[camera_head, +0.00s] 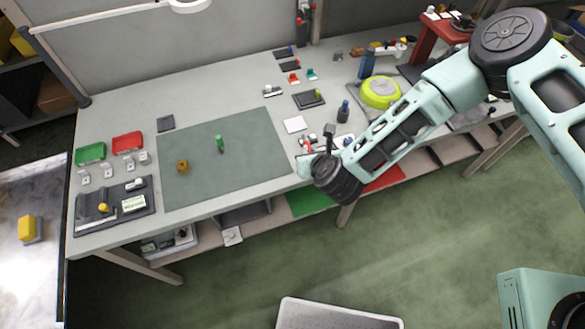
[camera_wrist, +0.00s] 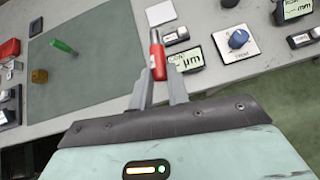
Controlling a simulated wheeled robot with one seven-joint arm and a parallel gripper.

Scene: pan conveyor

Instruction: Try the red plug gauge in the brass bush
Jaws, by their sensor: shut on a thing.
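The red plug gauge (camera_wrist: 157,62) stands between my gripper's fingers in the wrist view, with a grey metal end pointing away from the gripper. My gripper (camera_wrist: 158,82) is shut on it. In the head view my gripper (camera_head: 310,154) is over the table's front edge, right of the green mat; only a bit of red shows at its tip. I cannot tell whether the gauge touches the table. The brass bush (camera_head: 183,167) sits on the left part of the mat, well left of my gripper; it also shows in the wrist view (camera_wrist: 39,75).
A green plug gauge (camera_head: 219,143) is on the mat (camera_head: 245,160), between the bush and my gripper. A green tray (camera_head: 90,153) and red tray (camera_head: 127,142) lie at the left. Instruments and a blue knob (camera_wrist: 238,38) stand right of the mat. Most of the mat is clear.

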